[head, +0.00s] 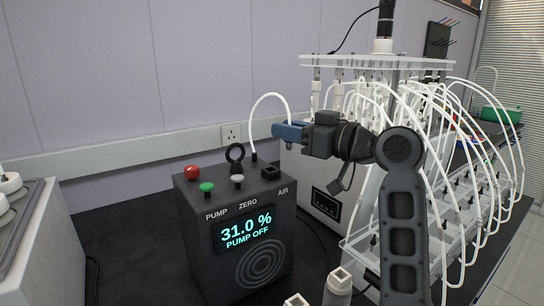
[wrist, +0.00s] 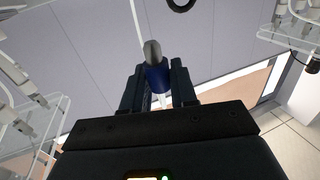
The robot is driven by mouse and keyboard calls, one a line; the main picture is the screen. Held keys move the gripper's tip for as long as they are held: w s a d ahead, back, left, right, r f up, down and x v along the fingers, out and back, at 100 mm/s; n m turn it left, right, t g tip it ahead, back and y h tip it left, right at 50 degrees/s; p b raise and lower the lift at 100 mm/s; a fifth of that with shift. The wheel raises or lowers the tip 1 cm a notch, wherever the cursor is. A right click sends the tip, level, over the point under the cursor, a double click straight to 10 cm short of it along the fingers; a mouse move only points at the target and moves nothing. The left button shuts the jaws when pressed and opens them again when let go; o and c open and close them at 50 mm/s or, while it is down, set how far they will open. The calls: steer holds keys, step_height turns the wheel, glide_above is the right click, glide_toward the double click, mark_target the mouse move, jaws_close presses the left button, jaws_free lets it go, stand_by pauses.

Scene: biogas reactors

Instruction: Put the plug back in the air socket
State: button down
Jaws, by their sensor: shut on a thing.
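My gripper (head: 288,131) is shut on the plug, up and to the right of the pump box (head: 237,238) in the head view. In the wrist view the plug (wrist: 157,76) is a dark blue body with a grey rounded end, between the two fingers (wrist: 158,88). A white tube (head: 268,97) arches from the back of the box top to the gripper. The air socket (head: 271,172) is a black square fitting on the box top, behind the AIR label. The plug is apart from it, higher up.
A rack with many white tubes (head: 410,110) stands right. Bottles stand in front.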

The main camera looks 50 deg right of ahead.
steer(key=w, duration=0.1)
steer(key=w+a+f, duration=0.1)
steer(key=w+f, duration=0.1)
steer(key=shift+w+a+f, duration=0.2)
steer(key=shift+w+a, duration=0.05)
steer(key=shift+a, duration=0.05)
steer(key=shift+f+p, duration=0.4)
steer(key=shift+f, duration=1.55)
steer(key=shift+f, duration=0.15)
steer(key=shift+f+b, duration=0.1)
steer(key=shift+b, duration=0.2)
steer(key=c, duration=0.9)
jaws_free()
